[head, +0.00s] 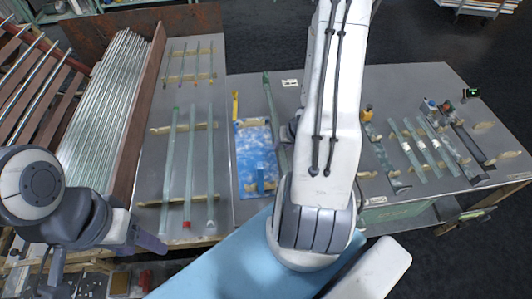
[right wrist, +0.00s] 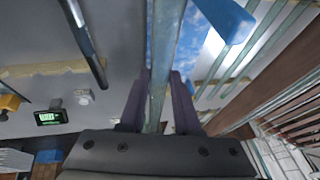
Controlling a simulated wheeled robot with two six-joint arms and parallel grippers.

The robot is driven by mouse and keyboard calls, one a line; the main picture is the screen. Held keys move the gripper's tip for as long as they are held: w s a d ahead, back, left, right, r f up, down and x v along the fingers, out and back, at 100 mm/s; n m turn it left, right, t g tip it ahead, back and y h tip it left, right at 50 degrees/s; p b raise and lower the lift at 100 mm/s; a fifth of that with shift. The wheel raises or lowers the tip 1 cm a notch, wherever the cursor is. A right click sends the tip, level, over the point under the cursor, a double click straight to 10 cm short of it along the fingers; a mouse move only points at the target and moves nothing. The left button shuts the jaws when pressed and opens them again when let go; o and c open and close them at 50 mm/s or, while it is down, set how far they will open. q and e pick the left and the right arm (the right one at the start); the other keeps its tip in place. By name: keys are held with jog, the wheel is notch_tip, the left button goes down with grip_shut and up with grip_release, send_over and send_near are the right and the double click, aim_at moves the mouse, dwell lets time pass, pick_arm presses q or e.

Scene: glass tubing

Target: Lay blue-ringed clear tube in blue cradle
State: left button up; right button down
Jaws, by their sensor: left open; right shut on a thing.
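My right gripper (right wrist: 160,98) is shut on a long clear tube (right wrist: 164,45) in the right wrist view. No blue ring shows on the visible part. In the head view a greenish clear tube (head: 270,100), apparently the same one, stretches along the right edge of a blue marbled panel (head: 256,145); my right arm hides the gripper there. My left gripper (head: 150,243) is open and empty at the table's near left edge.
Several clear tubes (head: 190,160) lie on tan strips to the left, one red-ended. A rack of metal rods (head: 105,110) stands further left. A yellow piece (head: 235,105) is at the panel's far left corner. More tubes (head: 407,150) and small devices lie to the right.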

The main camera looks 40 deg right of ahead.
jog(key=w+f+b, duration=0.2)
jog(key=b, duration=0.2)
jog(key=shift+w+d+f+b, duration=0.15)
jog(key=shift+f+b, duration=0.05)
jog(key=shift+b, duration=0.1)
jog(key=w+f+b, duration=0.4)
jog(key=f, duration=0.1)
jog(key=w+f+b, duration=0.2)
jog(key=w, duration=0.1)
jog(key=shift+d+f+b, duration=0.3)
jog(key=shift+d+f, duration=0.05)
jog(key=shift+d, duration=0.05)
jog(key=shift+r, duration=0.1)
jog(key=shift+f, duration=0.4)
jog(key=c, duration=0.6)
grip_release()
